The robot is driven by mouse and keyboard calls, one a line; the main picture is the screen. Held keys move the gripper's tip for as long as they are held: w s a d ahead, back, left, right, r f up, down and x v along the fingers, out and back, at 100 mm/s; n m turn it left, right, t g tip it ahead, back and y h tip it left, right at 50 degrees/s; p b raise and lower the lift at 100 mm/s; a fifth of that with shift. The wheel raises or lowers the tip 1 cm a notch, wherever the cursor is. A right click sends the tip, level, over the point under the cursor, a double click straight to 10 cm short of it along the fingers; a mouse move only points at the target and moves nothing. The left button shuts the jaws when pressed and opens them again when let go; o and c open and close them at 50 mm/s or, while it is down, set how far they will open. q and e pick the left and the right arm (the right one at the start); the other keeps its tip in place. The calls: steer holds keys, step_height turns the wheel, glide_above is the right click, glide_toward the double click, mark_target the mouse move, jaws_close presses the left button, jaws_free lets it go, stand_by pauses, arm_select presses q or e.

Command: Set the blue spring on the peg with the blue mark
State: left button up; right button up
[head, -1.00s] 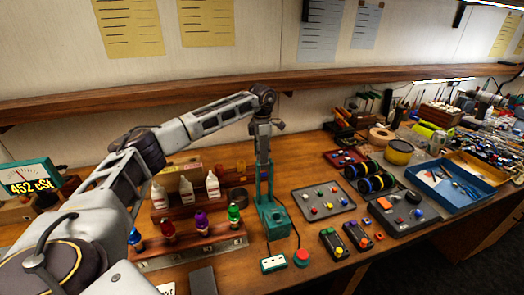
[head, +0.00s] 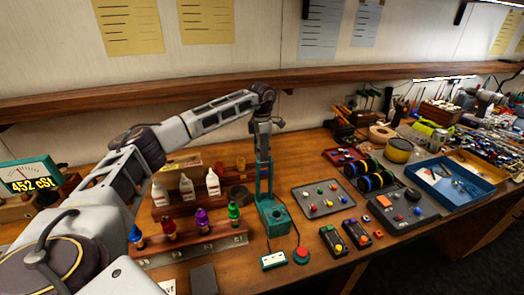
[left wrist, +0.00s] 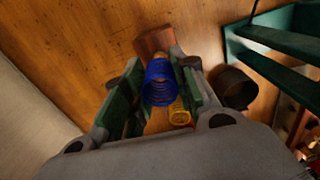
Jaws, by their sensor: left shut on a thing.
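The blue spring (left wrist: 159,84) sits between the two green-padded fingers of my left gripper (left wrist: 158,98) in the left wrist view, and the gripper is shut on it. In the head view my left gripper (head: 263,150) hangs behind the teal press (head: 272,212), and the spring cannot be made out there. A yellow spring (left wrist: 179,112) shows just below the blue one in the left wrist view. A brown wooden piece (left wrist: 154,42) shows beyond the blue spring. I cannot make out a peg with a blue mark. My right gripper is not in view.
White bottles (head: 187,190) stand on a wooden rack to the left of the press. Blue, red, purple and green-topped parts (head: 202,222) stand along a metal rail (head: 190,250) in front. A dark round cup (left wrist: 234,88) is close to the right finger. Grey trays (head: 345,196) lie right.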

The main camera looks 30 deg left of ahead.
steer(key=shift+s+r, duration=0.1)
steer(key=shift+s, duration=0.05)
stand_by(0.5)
arm_select(q)
steer(key=shift+f, duration=0.4)
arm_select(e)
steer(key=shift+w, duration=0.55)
arm_select(q)
steer(key=shift+f+b, duration=0.3)
steer(key=shift+f, duration=0.25)
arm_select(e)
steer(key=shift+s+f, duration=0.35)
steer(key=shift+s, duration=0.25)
arm_select(q)
steer(key=shift+f, duration=0.45)
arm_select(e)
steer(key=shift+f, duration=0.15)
arm_select(q)
steer(key=shift+f+b, duration=0.35)
steer(key=shift+f, duration=0.35)
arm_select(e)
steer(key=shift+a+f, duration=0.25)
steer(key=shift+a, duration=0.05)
